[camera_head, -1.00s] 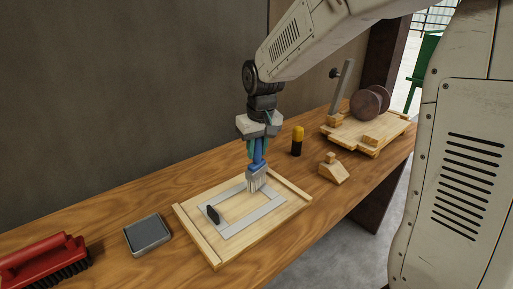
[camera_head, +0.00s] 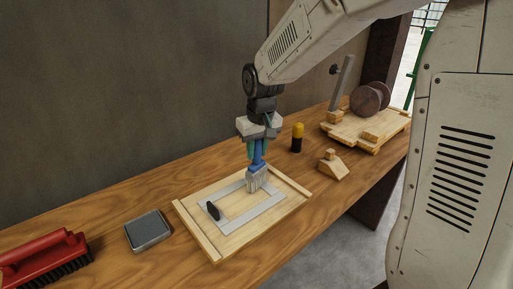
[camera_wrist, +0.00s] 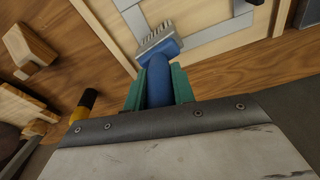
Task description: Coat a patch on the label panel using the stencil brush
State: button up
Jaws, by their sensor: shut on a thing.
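My gripper (camera_head: 257,150) is shut on the blue handle of the stencil brush (camera_head: 257,177), which points down with its pale bristles lowest. In the wrist view the brush (camera_wrist: 158,42) sits between the green fingers of my gripper (camera_wrist: 160,85). The bristles are over the back right part of the label panel (camera_head: 205,246), a pale wooden board with raised side strips and a grey metal stencil frame (camera_head: 255,222). I cannot tell whether the bristles touch the panel. A small black piece (camera_head: 213,210) stands at the frame's left side. No coated patch can be made out.
A grey pad tray (camera_head: 148,230) and a red brush (camera_head: 42,262) lie to the left. A yellow and black bottle (camera_head: 297,138), a small wooden block (camera_head: 333,167) and a wooden jig with a brown reel (camera_head: 366,101) are to the right. The dark wall (camera_head: 120,90) is behind.

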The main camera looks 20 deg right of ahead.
jog(key=shift+s+a, duration=0.3)
jog(key=shift+a, duration=0.5)
jog(key=shift+s+a, duration=0.25)
jog(key=shift+a, duration=0.55)
jog(key=shift+s+a, duration=2.25)
jog(key=shift+a, duration=2.05)
jog(key=shift+w+d+f, duration=0.1)
jog(key=shift+w+d, duration=0.55)
jog(key=shift+d, duration=1.4)
jog(key=shift+w+d+f, duration=0.1)
jog(key=shift+w+d, duration=0.6)
jog(key=shift+d, duration=1.3)
jog(key=shift+w+d, duration=0.65)
jog(key=shift+d, duration=1.4)
jog(key=s+a, duration=0.5)
jog(key=a, duration=0.7)
jog(key=shift+s, duration=0.25)
